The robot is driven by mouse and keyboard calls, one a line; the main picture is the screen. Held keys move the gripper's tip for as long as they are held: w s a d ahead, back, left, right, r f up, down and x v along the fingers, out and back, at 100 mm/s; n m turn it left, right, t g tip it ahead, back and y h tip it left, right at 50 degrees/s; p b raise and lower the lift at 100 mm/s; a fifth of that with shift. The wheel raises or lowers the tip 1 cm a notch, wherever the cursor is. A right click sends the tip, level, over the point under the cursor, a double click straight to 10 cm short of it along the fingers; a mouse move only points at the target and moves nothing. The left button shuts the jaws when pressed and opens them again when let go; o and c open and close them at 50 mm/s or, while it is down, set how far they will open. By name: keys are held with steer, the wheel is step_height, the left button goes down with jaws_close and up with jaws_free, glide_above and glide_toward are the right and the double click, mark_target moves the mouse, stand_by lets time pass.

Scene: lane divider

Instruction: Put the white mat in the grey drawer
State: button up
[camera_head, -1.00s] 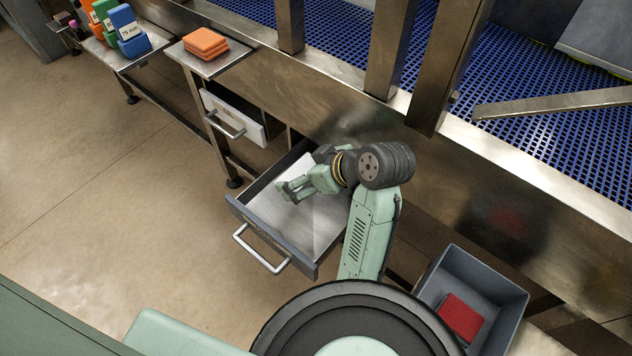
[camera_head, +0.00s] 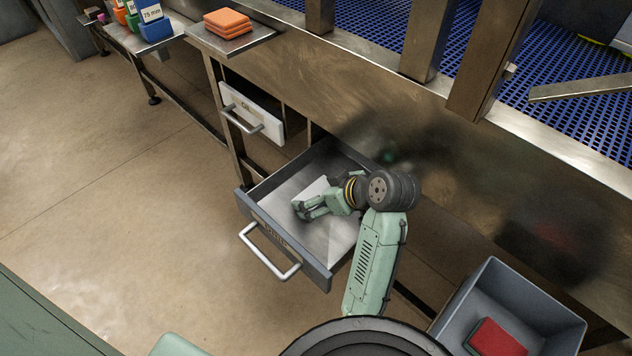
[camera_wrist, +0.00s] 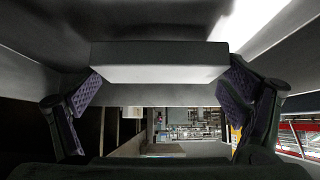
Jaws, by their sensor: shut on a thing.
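The grey drawer (camera_head: 318,275) stands pulled out, with its silver handle facing the lower left. My gripper (camera_head: 302,209) is inside the drawer's outline, low over its pale floor. The white mat (camera_head: 313,187) shows partly beside my gripper in the head view; the fingers and wrist hide the rest. In the wrist view the mat (camera_wrist: 160,72) is a pale flat slab spanning between my two fingers, and the gripper is shut on it. I cannot tell whether the mat touches the drawer floor.
Orange mats (camera_head: 228,22) lie stacked on a side shelf, with coloured boxes farther left. A grey bin (camera_head: 541,303) holding a red item (camera_head: 497,338) stands at lower right. The floor at left is clear.

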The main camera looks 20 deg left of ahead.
mark_target(317, 183)
steer(key=shift+w+a, duration=0.4)
steer(key=shift+w, duration=0.2)
steer(key=shift+w+a+f+p, duration=0.25)
steer(key=shift+w+a, duration=0.2)
steer(key=shift+w, duration=0.15)
steer(key=shift+w+a+f+p, duration=0.1)
steer(key=shift+w+a+p, duration=0.15)
steer(key=shift+w+a, duration=0.25)
steer(key=shift+w+d+f, duration=0.1)
steer(key=shift+f, duration=0.15)
steer(key=shift+f, duration=0.2)
steer(key=o, duration=0.8)
steer(key=shift+r, duration=0.1)
